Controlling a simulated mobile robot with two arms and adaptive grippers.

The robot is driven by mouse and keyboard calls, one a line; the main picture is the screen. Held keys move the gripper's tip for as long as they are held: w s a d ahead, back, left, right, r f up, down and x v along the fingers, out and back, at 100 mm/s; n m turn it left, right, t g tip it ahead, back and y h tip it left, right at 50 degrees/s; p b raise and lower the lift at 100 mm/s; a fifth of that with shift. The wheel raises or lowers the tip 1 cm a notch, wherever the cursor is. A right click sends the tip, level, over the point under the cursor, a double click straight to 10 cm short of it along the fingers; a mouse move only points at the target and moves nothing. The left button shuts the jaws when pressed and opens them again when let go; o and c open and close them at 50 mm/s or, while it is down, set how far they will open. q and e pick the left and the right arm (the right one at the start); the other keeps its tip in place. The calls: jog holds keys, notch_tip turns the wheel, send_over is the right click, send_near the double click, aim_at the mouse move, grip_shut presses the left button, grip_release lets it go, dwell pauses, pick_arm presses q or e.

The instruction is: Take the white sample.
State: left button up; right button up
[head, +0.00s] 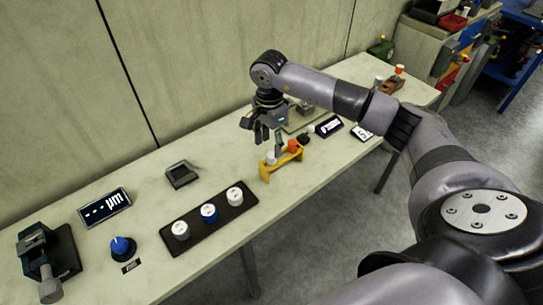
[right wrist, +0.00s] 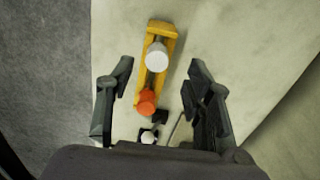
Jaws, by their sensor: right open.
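In the right wrist view, the yellow rack (right wrist: 163,27) holds the white sample (right wrist: 157,55) and the orange sample (right wrist: 146,101). My right gripper (head: 268,145) is above the rack, open and empty, fingers pointing down. In the wrist view its fingers (right wrist: 161,70) are spread on either side of the rack, apart from both samples. My left gripper is out of view.
A black tray (head: 222,217) with two white-topped spools and a blue one lies left of the rack. A display (head: 104,206), a blue knob (head: 123,247) and a dark device (head: 47,258) stand farther left. Small signs (head: 329,125) lie to the right. The wall runs behind the bench.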

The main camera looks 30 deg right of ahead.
aim_at(272, 155)
jog(key=f+p, duration=0.1)
jog(key=f, duration=0.2)
jog(key=shift+s+d+f+p, duration=0.15)
jog(key=shift+s+f+p, duration=0.05)
jog(key=shift+f+p, duration=0.2)
jog(key=shift+w+f, duration=0.1)
jog(key=shift+f, duration=0.45)
jog(key=shift+c, duration=0.5)
jog(key=c, duration=1)
jog(key=shift+r, duration=0.15)
